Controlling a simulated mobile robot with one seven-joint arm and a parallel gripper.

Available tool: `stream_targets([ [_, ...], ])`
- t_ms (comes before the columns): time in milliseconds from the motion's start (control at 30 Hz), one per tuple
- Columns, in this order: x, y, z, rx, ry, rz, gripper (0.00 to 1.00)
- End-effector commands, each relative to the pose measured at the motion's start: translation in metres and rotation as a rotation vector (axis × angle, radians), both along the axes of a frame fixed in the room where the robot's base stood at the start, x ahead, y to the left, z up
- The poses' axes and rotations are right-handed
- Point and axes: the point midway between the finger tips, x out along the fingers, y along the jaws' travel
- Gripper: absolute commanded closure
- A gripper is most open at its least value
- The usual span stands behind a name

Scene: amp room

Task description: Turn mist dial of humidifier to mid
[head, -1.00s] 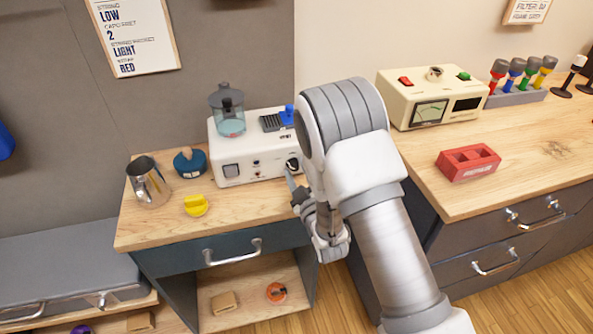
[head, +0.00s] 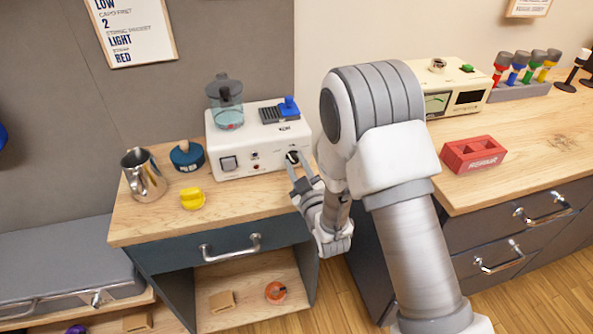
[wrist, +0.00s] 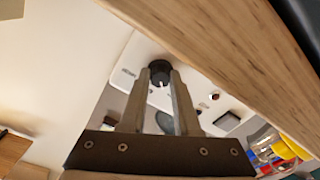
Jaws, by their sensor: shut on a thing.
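The humidifier (head: 240,157) is a white box on the small wooden-topped cabinet, with a clear bluish tank (head: 226,112) on top. Its black mist dial (head: 292,157) is at the right end of the front face. In the wrist view the dial (wrist: 160,73) sits between my fingertips, with a white pointer mark on its face. My gripper (head: 298,169) reaches the dial from the front right and is shut on it. The gripper's fingers (wrist: 163,80) hide the dial's sides. Any scale marks around the dial are too small to read.
A metal pitcher (head: 143,175), a blue round item (head: 187,157) and a yellow knob-like piece (head: 192,199) stand left on the cabinet top (head: 235,205). The cabinet top's front middle is clear.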

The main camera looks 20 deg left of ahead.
Motion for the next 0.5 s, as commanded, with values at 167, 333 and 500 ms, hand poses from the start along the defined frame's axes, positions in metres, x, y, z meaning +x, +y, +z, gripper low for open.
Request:
stream_targets([
  [167, 0.0014, -0.0005, -0.0050, 0.146, 0.080, -0.001, 1.00],
  [333, 0.0015, -0.0005, -0.0049, 0.283, 0.165, -0.002, 1.00],
  [500, 0.0014, -0.0005, -0.0040, 0.414, 0.244, -0.001, 1.00],
])
